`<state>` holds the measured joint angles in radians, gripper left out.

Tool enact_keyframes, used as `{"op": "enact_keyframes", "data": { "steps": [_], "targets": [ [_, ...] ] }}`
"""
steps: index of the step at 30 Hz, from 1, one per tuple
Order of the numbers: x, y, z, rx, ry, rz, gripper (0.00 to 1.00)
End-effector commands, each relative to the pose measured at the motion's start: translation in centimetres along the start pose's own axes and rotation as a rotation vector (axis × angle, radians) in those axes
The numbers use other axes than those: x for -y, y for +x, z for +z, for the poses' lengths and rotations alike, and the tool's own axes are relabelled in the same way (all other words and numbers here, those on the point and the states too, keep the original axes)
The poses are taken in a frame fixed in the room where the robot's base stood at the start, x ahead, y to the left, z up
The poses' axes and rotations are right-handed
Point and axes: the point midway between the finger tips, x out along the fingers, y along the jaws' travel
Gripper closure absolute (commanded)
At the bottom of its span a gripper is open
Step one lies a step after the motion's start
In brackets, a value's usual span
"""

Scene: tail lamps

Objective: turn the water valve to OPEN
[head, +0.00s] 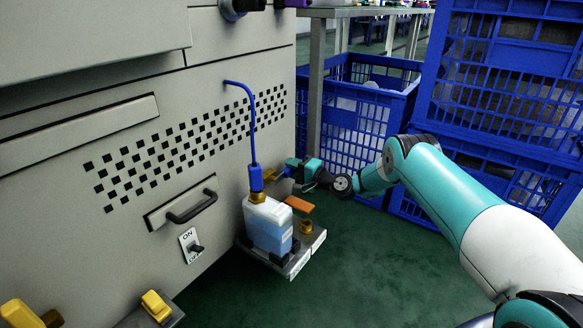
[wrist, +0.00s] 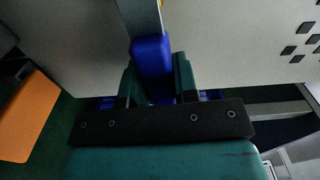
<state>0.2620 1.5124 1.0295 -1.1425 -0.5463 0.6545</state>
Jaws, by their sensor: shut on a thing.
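My gripper (head: 289,170) is at the machine's front panel, just right of the blue hose's lower end. In the wrist view its two fingers are shut on a blue handle grip (wrist: 152,52). A grey metal lever (wrist: 143,15) runs from the grip toward the top of that view, along the pale panel. I take this to be the water valve's handle. In the head view a small brass-yellow part (head: 269,174) shows beside my gripper, and the handle is mostly hidden there. No OPEN marking is readable, so the valve's setting cannot be told.
A jug of blue liquid (head: 268,226) stands on a grey shelf (head: 301,252) below my gripper, with a blue hose (head: 252,130) at its cap. An orange plate (head: 299,204) lies close under my gripper. An ON switch (head: 194,247) is lower left. Blue crates (head: 375,115) stand behind.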

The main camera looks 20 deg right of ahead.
Motion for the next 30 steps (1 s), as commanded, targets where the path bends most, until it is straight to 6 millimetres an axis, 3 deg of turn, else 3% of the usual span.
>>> {"op": "enact_keyframes", "data": {
  "steps": [22,23,25,30],
  "targets": [
    [-0.84,-0.16,0.12,0.000,0.089,0.003,1.00],
    [-0.84,-0.16,0.12,0.000,0.089,0.003,0.66],
    [-0.81,-0.14,0.11,0.000,0.088,0.003,0.50],
    [-0.73,-0.11,0.10,0.000,0.085,0.002,0.47]
  ]
}}
